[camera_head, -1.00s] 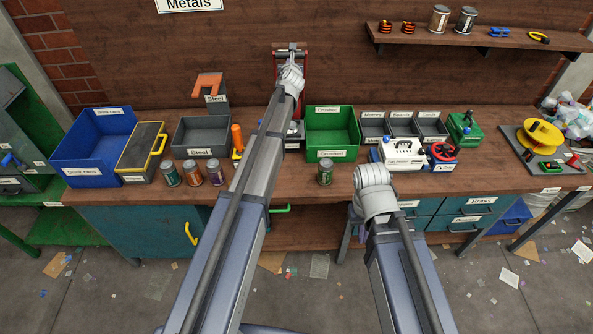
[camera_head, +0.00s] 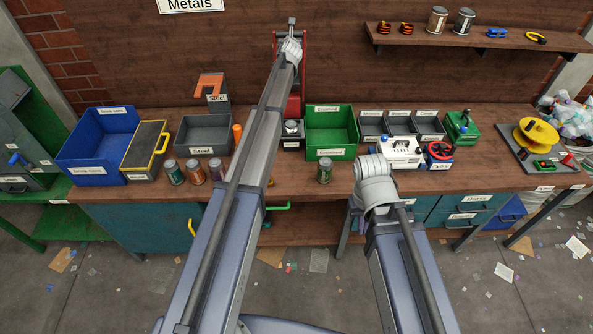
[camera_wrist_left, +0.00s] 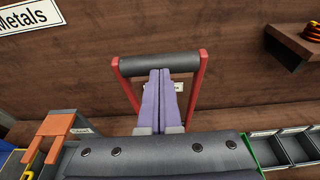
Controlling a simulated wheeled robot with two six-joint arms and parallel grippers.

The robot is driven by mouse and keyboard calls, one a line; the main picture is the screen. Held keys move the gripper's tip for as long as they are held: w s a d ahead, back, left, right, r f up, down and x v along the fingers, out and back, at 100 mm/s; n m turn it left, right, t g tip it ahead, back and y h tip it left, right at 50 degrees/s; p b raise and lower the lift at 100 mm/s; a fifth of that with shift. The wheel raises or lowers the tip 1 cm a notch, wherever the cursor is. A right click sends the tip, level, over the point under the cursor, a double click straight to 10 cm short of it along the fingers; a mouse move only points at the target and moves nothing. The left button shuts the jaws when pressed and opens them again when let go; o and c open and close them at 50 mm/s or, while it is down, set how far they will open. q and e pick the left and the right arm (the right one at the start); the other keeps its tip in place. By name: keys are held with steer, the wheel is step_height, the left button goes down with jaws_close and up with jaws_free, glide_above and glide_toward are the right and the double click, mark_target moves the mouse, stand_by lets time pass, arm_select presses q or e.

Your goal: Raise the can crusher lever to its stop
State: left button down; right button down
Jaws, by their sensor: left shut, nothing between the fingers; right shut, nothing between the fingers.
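The can crusher's lever is a red frame with a dark grip bar (camera_wrist_left: 158,64) across its top, standing raised against the back wall in the left wrist view. One red side arm (camera_head: 303,75) shows behind my left arm in the head view. My left gripper (camera_wrist_left: 160,72) is shut and empty, its purple fingers upright at the middle of the bar, with tips overlapping it; I cannot tell whether they touch. The left arm hides most of the crusher body. My right gripper (camera_head: 373,166) is held over the bench front, shut, its fingers hidden behind the wrist.
A green bin (camera_head: 331,151) stands right of the crusher, and a grey Steel bin (camera_head: 203,150) stands left. Several cans, including one (camera_head: 325,171) before the green bin, line the bench front. A white boxed device (camera_head: 400,153) sits behind my right gripper. A shelf (camera_head: 480,40) hangs upper right.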

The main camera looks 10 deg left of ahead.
arm_select(q)
steer(key=w, duration=0.1)
steer(key=w+a, duration=0.1)
steer(key=w, duration=0.3)
steer(key=shift+a+r, duration=0.25)
steer(key=shift+s, duration=0.25)
steer(key=p+v, duration=0.2)
steer(key=v, duration=0.6)
steer(key=shift+w, duration=0.15)
